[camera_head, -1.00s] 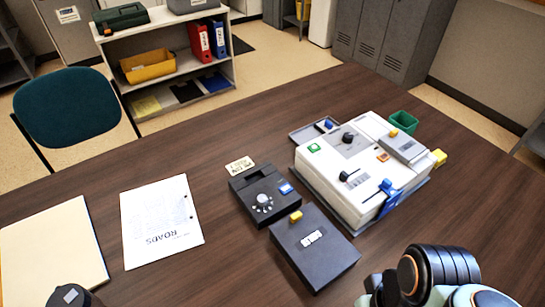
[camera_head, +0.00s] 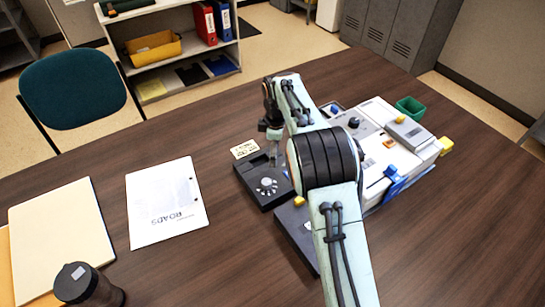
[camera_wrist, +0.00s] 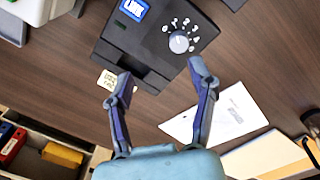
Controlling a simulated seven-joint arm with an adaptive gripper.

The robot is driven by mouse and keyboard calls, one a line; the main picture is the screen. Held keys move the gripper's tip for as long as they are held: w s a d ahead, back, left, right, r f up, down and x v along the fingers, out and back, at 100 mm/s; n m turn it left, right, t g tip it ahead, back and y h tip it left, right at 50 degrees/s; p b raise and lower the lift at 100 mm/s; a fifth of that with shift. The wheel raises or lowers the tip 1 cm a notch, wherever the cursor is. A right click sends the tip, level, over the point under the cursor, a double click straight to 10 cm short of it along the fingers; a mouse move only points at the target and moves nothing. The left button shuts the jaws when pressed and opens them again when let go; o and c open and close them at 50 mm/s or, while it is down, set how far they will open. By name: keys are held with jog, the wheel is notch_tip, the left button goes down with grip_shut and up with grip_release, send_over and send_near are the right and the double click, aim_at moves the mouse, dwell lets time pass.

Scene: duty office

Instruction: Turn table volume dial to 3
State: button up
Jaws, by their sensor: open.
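The volume dial is a round grey knob (camera_wrist: 179,43) on a dark box (camera_wrist: 150,40), ringed by several pale number marks; a blue label sits on the same box. In the head view the knob (camera_head: 267,183) and box (camera_head: 258,190) lie on the table, left of my arm. My gripper (camera_wrist: 158,80) is open and empty in the wrist view, its fingers apart, with the knob beyond the fingertips. In the head view my gripper (camera_head: 272,140) hangs above the back of the box. I cannot read where the knob points.
A white machine (camera_head: 385,140) with coloured controls stands right of the box, partly behind my arm. A second dark box (camera_head: 290,222) is partly hidden.

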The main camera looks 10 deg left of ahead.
send_over(267, 181)
jog(key=shift+n+g, duration=0.3)
jog(key=shift+g, duration=0.1)
notch_tip(267, 181, down, 4)
jog(key=shift+f, duration=0.1)
notch_tip(267, 181, down, 5)
jog(key=shift+r, duration=0.15)
jog(key=shift+f, duration=0.7)
grip_shut()
